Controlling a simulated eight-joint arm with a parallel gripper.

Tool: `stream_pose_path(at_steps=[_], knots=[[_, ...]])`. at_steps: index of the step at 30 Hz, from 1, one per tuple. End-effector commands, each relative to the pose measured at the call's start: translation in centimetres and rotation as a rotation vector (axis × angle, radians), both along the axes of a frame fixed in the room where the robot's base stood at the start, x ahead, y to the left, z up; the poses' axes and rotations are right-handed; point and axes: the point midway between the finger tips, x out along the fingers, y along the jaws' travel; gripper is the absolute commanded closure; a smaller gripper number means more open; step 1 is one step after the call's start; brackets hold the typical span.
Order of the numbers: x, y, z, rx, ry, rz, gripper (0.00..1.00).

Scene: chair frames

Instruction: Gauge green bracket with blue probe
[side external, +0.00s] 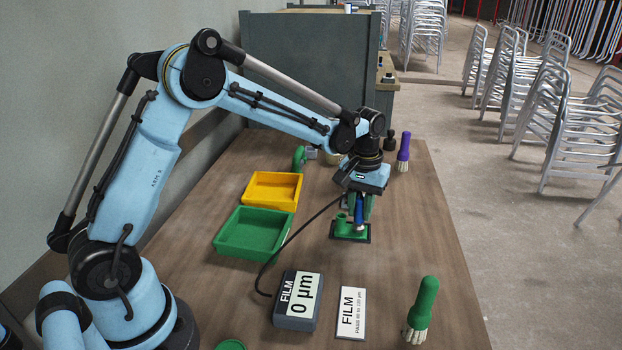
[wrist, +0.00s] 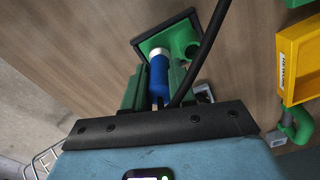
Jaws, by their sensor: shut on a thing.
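The blue probe (side external: 359,214) is held upright between the green fingers of my gripper (side external: 361,207), which is shut on it. In the wrist view the blue probe (wrist: 159,72) sits between the fingers (wrist: 157,88), its far end over the green bracket (wrist: 184,38). The green bracket (side external: 343,229) lies on a dark square pad (side external: 337,238) below the probe. I cannot tell whether the tip touches it. A black cable (side external: 290,239) runs from the probe to the grey gauge box (side external: 296,314), whose display reads FILM 0 µm.
A white FILM card (side external: 351,314) with a PASS range lies beside the box. A green tray (side external: 253,233) and a yellow tray (side external: 272,190) stand left of the pad. A green-handled brush (side external: 421,308) stands front right, a purple one (side external: 403,152) behind. Table right of the pad is clear.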

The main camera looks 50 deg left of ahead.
Motion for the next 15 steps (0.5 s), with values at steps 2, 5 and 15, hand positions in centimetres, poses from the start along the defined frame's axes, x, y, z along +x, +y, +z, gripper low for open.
stream_pose_path(at_steps=[2,5,15], knots=[[0.01,0.0,-0.1,0.0,0.0,0.0,1.0],[0.01,0.0,-0.21,0.0,0.0,0.0,1.0],[0.01,0.0,-0.59,0.0,0.0,0.0,1.0]])
